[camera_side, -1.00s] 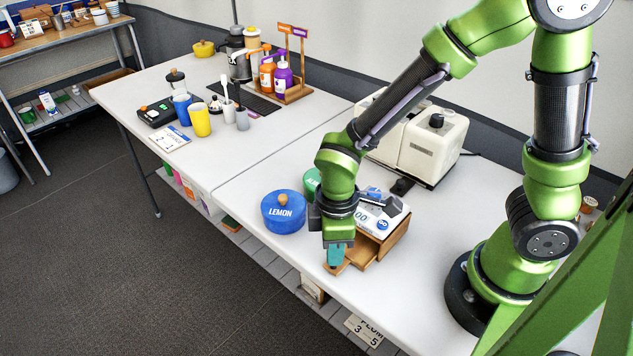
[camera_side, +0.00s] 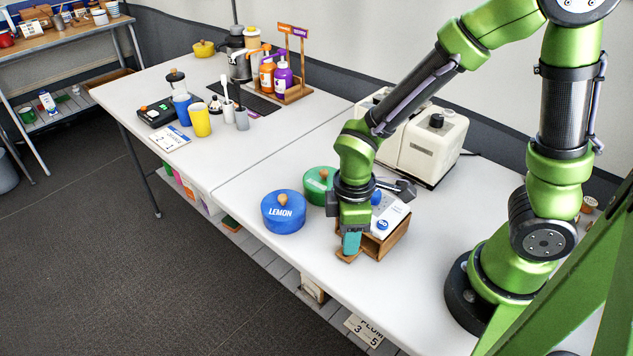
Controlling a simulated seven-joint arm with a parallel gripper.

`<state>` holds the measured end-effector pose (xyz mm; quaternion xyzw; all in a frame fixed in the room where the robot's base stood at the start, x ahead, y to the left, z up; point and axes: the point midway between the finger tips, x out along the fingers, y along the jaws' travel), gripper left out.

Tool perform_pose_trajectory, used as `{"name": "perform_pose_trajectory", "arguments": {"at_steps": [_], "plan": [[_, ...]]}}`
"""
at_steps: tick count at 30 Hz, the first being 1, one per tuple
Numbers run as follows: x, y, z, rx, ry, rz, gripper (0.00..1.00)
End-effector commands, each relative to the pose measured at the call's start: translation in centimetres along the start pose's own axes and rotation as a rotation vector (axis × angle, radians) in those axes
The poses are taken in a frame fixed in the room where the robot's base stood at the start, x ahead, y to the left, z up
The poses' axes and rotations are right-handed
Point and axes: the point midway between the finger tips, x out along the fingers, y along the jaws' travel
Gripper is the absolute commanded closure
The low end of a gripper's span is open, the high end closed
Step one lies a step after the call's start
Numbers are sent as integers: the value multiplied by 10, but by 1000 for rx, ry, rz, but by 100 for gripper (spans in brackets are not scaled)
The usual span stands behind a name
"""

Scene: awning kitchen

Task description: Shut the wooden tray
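The wooden tray (camera_side: 347,257) is a drawer at the front of a small wooden box (camera_side: 393,240). Only a short part of it shows sticking out at the box's left front. My gripper (camera_side: 351,246) points down at the tray's front end, with its teal fingertips at or against it. I cannot tell whether the fingers touch the wood or how far apart they are. My wrist hides part of the box and the tray's inside.
A blue LEMON canister (camera_side: 284,212) and a green canister (camera_side: 319,186) stand left of my gripper. A white device (camera_side: 390,215) sits on the box. A cream appliance (camera_side: 432,145) stands behind. The table's front edge is close; the table left of the canisters is clear.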

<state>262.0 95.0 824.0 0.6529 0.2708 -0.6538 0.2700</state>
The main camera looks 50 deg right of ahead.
Motion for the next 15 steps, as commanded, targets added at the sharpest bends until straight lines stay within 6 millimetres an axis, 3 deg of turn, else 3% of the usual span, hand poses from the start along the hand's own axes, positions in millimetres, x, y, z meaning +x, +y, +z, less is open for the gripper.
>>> {"name": "perform_pose_trajectory", "arguments": {"at_steps": [8,15], "plan": [[0,0,-3,-1,1,5,52],[1,-26,-28,-8,0,3,52]]}}
